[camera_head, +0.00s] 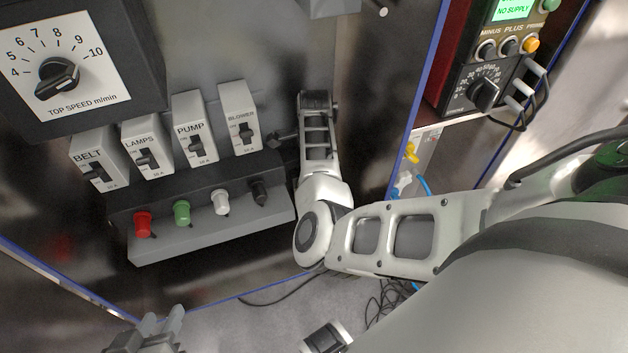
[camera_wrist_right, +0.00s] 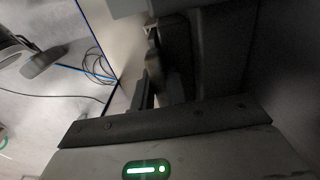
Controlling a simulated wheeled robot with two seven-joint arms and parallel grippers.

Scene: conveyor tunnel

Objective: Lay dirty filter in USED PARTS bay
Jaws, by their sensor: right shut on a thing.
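Neither a dirty filter nor a USED PARTS bay can be made out in either view. My left gripper (camera_head: 162,320) is at the bottom left of the head view, below the switch panel. Its two pale fingertips stand apart with nothing visible between them. My right arm reaches in from the right, its wrist up against the cabinet beside the BLOWER breaker. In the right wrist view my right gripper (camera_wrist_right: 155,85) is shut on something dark. That thing is in deep shadow, and I cannot tell what it is.
BELT (camera_head: 95,160), LAMPS, PUMP and BLOWER (camera_head: 241,118) breakers stand above a ledge with red (camera_head: 143,225), green, white and black buttons. A TOP SPEED dial (camera_head: 58,77) is upper left. A control box (camera_head: 490,75) reads NO SUPPLY. Loose cables (camera_wrist_right: 95,68) lie on the floor.

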